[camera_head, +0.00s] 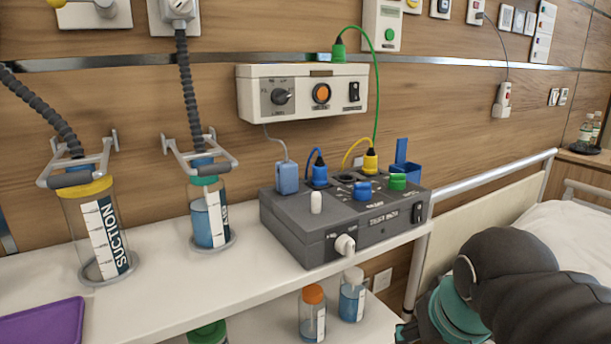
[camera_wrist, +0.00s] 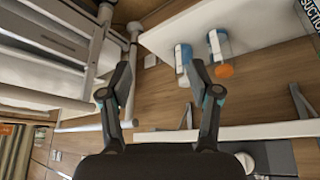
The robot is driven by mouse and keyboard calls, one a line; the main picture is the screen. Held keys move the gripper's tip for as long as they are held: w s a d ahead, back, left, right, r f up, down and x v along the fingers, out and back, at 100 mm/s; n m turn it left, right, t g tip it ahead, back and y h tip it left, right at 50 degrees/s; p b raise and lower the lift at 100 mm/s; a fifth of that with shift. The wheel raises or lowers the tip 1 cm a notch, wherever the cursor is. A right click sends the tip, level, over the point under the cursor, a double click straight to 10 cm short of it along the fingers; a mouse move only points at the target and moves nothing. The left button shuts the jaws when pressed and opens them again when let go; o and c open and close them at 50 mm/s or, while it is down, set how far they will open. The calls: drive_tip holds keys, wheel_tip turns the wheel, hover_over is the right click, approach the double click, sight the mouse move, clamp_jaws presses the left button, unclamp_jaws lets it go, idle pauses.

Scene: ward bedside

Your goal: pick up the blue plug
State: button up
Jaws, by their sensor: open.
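A blue plug (camera_head: 320,175) with a blue cable stands upright in the top of the grey test box (camera_head: 300,235), left of a yellow plug (camera_head: 370,161). A paler blue-grey plug (camera_head: 287,177) with a grey cable stands to its left. My gripper (camera_wrist: 161,72) is open, with nothing between its two fingers in the wrist view. The head view shows part of my arm at the lower right, but not the fingertips. I cannot make out the blue plug in the wrist view.
A blue knob (camera_head: 363,191), a green knob (camera_head: 397,182) and a blue holder (camera_head: 406,168) crowd the box. A white wall unit (camera_head: 301,92) hangs above, its green cable running down. Suction jars (camera_head: 100,240) stand left; orange-capped bottle (camera_head: 312,314) below. A bed rail (camera_head: 500,178) is at right.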

drive_tip(key=w+a+r, duration=0.4)
drive_tip(key=w+r, duration=0.2)
drive_tip(key=r, duration=0.4)
drive_tip(key=w+a+r, duration=0.3)
drive_tip(key=w+r, duration=0.4)
drive_tip(key=r, duration=0.3)
drive_tip(key=m+h, duration=0.1)
drive_tip(key=m, duration=0.1)
approach(319, 164)
drive_tip(key=shift+g, duration=0.3)
drive_tip(key=x, duration=1)
drive_tip(key=shift+w+f, duration=0.25)
drive_tip(key=shift+w, duration=0.15)
drive_tip(key=shift+c, duration=0.2)
clamp_jaws()
